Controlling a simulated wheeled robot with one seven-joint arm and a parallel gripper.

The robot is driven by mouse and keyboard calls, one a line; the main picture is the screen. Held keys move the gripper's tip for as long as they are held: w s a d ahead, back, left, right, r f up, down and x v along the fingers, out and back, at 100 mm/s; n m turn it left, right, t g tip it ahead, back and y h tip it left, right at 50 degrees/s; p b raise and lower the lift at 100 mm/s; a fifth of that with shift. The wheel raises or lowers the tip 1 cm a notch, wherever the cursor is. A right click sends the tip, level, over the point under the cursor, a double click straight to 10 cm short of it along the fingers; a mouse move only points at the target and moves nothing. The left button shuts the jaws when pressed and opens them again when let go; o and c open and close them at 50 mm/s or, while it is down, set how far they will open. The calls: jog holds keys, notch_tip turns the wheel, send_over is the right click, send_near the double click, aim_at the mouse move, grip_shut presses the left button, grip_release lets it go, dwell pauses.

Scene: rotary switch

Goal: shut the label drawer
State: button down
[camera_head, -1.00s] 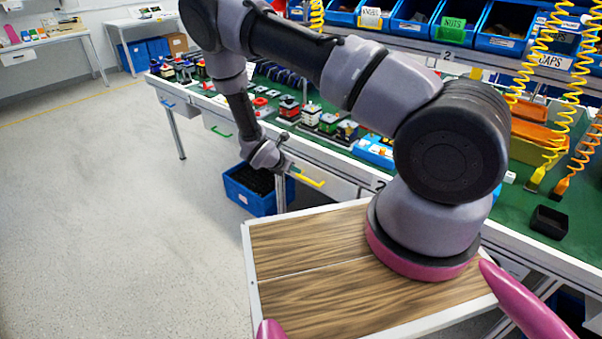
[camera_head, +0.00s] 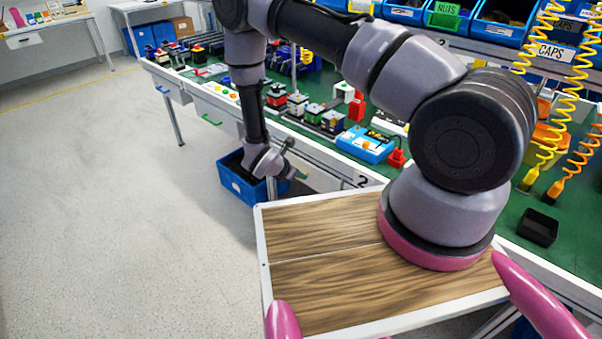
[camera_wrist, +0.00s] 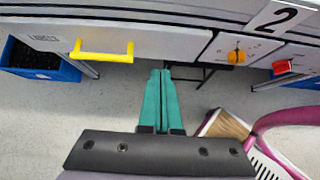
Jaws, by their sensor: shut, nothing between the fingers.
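A white drawer front (camera_wrist: 170,42) with a yellow handle (camera_wrist: 103,52) and a small printed tag spans the upper left of the wrist view. It looks close to level with the neighbouring panel, but I cannot tell whether it is fully flush. My gripper (camera_wrist: 160,74) has its teal fingers together and empty, in front of and below the drawer front, right of the handle. In the head view my gripper (camera_head: 301,175) is low at the bench front. The yellow handle does not show there. Contact with the drawer is unclear.
Right of the drawer is a panel with an orange rotary knob (camera_wrist: 236,57) and a red switch (camera_wrist: 282,67). A blue bin (camera_head: 240,185) stands on the floor below the bench. Further left are drawers with green (camera_head: 211,120) and blue handles (camera_head: 161,89). The left floor is clear.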

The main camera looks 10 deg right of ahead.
aim_at(321, 170)
jog(key=shift+w+d+f, duration=0.7)
jog(key=shift+w+d, duration=0.1)
jog(key=shift+d, duration=0.3)
jog(key=shift+w+d+f, duration=0.7)
jog(key=shift+w+d, duration=0.1)
jog(key=shift+d, duration=0.25)
jog(key=shift+w+d+f, duration=0.7)
jog(key=shift+w+d, duration=0.1)
jog(key=shift+d, duration=0.3)
jog(key=shift+w+d+r, duration=0.1)
jog(key=shift+w+d, duration=0.6)
jog(key=shift+d, duration=0.3)
jog(key=shift+a, duration=0.1)
